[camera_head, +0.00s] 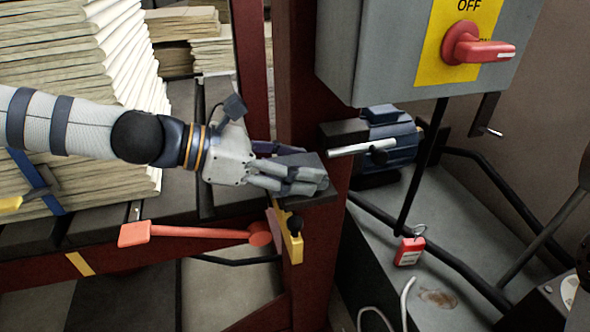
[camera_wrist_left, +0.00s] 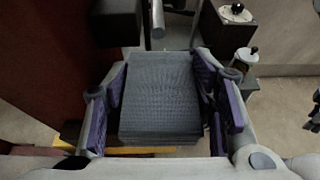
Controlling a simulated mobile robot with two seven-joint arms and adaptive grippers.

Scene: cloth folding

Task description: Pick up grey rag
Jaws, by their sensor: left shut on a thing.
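The grey rag (camera_wrist_left: 160,95) is a folded, layered, textured block in the left wrist view. It lies between the purple-padded fingers of my left gripper (camera_wrist_left: 160,82), which is shut on it. In the head view my left gripper (camera_head: 318,182) reaches in from the left, over the corner of the dark frame by the red post. The rag (camera_head: 302,159) shows there as a dark grey patch behind the fingers, which hide much of it. I cannot tell whether the rag is clear of the surface under it. My right gripper is not in view.
Stacks of cream folded cloth (camera_head: 75,90) stand at the left. A red post (camera_head: 298,80) is just behind the gripper. A grey switch box (camera_head: 365,50) and a blue motor (camera_head: 392,140) are at the right. An orange-red lever (camera_head: 190,233) lies below the arm.

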